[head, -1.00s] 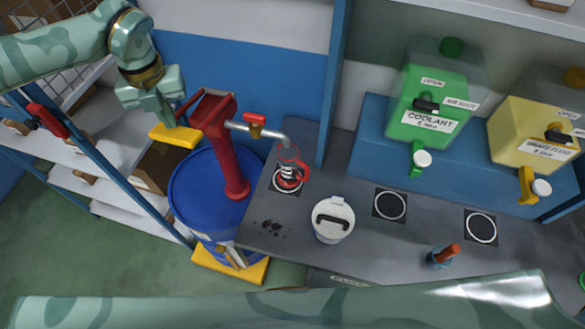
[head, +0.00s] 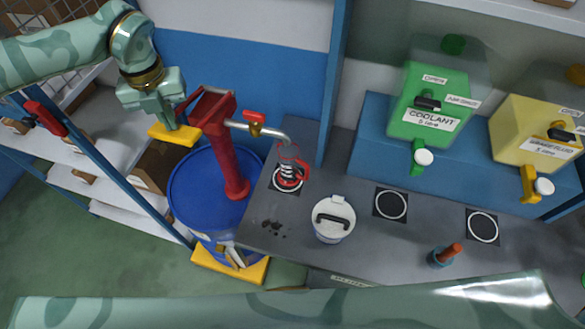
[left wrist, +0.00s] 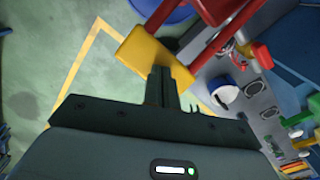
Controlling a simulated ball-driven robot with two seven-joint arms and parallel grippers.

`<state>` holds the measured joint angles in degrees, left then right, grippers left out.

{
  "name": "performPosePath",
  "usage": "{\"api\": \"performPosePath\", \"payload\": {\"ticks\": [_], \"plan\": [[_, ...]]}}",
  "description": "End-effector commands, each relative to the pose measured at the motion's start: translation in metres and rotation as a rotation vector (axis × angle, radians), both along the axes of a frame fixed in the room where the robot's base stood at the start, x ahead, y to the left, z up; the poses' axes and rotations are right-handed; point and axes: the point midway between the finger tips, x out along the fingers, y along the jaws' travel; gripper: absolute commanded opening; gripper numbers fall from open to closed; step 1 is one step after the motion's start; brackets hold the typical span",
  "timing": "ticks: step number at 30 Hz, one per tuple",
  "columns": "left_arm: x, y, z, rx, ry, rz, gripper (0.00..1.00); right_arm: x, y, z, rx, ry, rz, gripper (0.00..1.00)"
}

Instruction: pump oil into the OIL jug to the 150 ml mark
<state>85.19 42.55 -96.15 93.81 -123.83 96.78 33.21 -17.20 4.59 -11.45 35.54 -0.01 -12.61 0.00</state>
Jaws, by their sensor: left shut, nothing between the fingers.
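A red hand pump (head: 228,155) stands on a blue drum (head: 203,197). Its lever ends in a yellow grip (head: 172,135), which also shows in the left wrist view (left wrist: 151,50). My left gripper (head: 168,119) is shut and empty at the yellow grip; its fingertips overlap it in both views, and I cannot tell whether they touch. The pump's metal spout (head: 268,132) carries a small red tap lever (head: 254,117) and ends over a clear jug with a red handle (head: 290,175) on the bench. The jug's marks and oil level are too small to read. My right gripper is out of view.
A white lidded container (head: 333,221) and an orange-topped tool (head: 445,256) stand on the grey bench (head: 385,240). Green coolant (head: 432,118) and yellow (head: 537,137) tanks stand behind. Shelving (head: 95,185) is at the left. My other arm crosses the bottom.

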Motion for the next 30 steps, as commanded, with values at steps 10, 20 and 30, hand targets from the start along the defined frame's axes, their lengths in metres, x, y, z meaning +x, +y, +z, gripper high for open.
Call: {"api": "performPosePath", "payload": {"ticks": [10,20,30], "plan": [[0.000,0.000,-0.018,0.000,0.001,0.000,0.00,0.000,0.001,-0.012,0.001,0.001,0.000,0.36],[0.000,0.000,-0.033,0.000,0.000,-0.001,0.00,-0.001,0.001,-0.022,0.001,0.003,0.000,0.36],[0.000,0.000,-0.048,0.000,-0.001,-0.001,0.00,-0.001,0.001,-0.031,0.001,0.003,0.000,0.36]]}}
